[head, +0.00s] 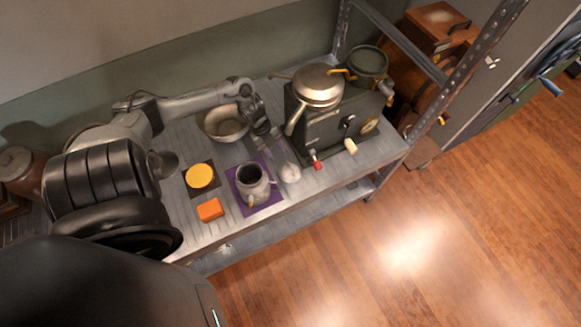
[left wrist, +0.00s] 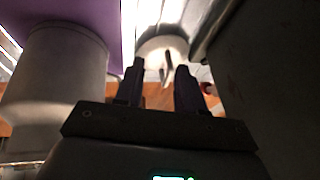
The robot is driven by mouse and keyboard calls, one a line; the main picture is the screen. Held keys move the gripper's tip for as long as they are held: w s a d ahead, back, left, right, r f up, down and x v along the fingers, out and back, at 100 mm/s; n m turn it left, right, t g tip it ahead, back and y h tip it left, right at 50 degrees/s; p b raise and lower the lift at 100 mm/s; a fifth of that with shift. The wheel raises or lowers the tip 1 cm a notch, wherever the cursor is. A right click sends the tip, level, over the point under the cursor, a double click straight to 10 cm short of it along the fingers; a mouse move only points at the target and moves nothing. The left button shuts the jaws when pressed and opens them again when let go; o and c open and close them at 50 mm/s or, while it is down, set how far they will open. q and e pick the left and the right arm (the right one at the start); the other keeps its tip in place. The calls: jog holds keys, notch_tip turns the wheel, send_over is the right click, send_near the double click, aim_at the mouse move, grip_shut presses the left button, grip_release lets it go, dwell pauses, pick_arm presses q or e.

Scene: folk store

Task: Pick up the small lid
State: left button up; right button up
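The small lid (head: 290,172) is pale and lies on the metal shelf top between the grey pot and the dark stove-like unit. In the left wrist view the lid (left wrist: 155,46) lies beyond my fingertips, with a thin upright part near its middle. My left gripper (head: 275,146) is just behind the lid in the head view. In the left wrist view my left gripper (left wrist: 160,75) has its two fingers apart, with nothing held between them. The grey pot (head: 250,188) stands open on a purple mat (head: 272,199). My right gripper is not in view.
The stove-like unit (head: 318,133) stands close on the right, with a pan (head: 318,86) on top and a red knob (head: 317,164). A metal bowl (head: 222,126), a yellow disc (head: 200,175) and an orange block (head: 210,209) are to the left. The shelf's front edge is near.

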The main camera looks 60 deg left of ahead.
aim_at(289, 164)
pick_arm(q)
jog(key=w+d, duration=0.1)
jog(key=d, duration=0.1)
jog(key=w+d, duration=0.1)
jog(key=shift+d, duration=0.35)
jog(key=shift+x, duration=1.05)
jog(key=shift+w+d+f, duration=0.15)
jog(key=shift+d+f, duration=0.15)
jog(key=shift+f, duration=0.1)
grip_shut()
